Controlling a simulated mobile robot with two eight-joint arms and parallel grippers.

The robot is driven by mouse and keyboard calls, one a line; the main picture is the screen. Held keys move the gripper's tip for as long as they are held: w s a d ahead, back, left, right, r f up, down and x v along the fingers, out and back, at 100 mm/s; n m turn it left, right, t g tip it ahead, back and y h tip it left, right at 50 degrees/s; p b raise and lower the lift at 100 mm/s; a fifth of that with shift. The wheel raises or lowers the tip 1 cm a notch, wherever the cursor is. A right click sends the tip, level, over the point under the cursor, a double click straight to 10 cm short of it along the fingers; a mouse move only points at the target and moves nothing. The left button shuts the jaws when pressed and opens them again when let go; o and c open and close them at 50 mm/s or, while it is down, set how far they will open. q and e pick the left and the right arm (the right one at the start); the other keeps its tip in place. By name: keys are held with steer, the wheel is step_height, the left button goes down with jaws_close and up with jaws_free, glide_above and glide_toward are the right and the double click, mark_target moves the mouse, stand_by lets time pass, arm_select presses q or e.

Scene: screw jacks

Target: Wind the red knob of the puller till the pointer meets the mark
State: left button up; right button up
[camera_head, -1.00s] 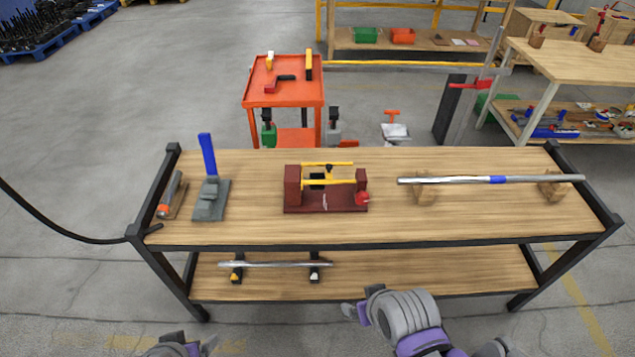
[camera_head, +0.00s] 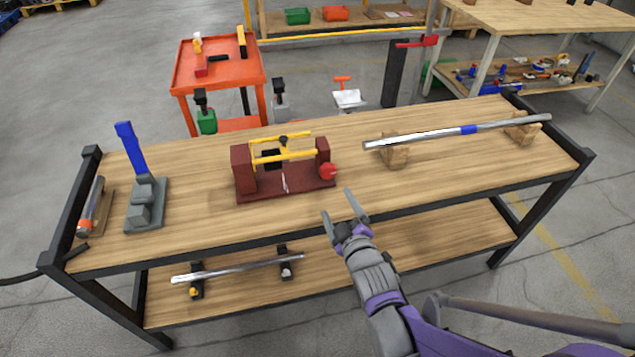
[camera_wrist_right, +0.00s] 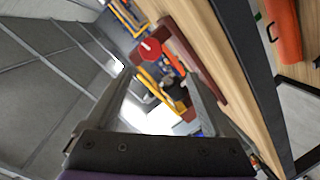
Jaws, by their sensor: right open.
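The puller (camera_head: 290,188) stands on the wooden bench top, a dark red base with two end blocks and yellow rods between them. Its red knob (camera_head: 328,172) is on the right end block. A black piece (camera_head: 283,139) sits on the yellow part, and a pale mark (camera_head: 285,183) shows on the base; I cannot tell the pointer apart. My right gripper (camera_head: 338,204) is open and empty, in front of the knob and apart from it. In the right wrist view the red knob (camera_wrist_right: 150,49) shows beyond the open fingers (camera_wrist_right: 160,95). My left gripper is not in view.
A grey stand with a blue lever (camera_head: 131,148) and an orange-ended tool (camera_head: 92,205) are at the bench's left. A long metal bar (camera_head: 430,136) lies on wooden blocks at the right. The lower shelf holds another bar (camera_head: 235,269). The bench front between is clear.

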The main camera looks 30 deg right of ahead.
mark_target(329, 174)
steer(key=w+d+n+t, duration=0.1)
steer(key=w+d+f+t+b, duration=0.1)
steer(key=shift+w+f+n+h+b, duration=0.2)
steer(key=shift+w+n+h+b, duration=0.1)
steer(key=shift+w+n+h, duration=0.1)
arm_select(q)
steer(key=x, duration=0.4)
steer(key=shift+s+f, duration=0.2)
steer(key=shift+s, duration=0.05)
arm_select(e)
steer(key=x, duration=0.9)
steer(key=shift+w, duration=0.4)
steer(key=shift+c, duration=0.4)
steer(key=c, duration=1.3)
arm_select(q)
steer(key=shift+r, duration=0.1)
arm_select(e)
steer(key=shift+r+m, duration=0.1)
steer(key=shift+m, duration=0.3)
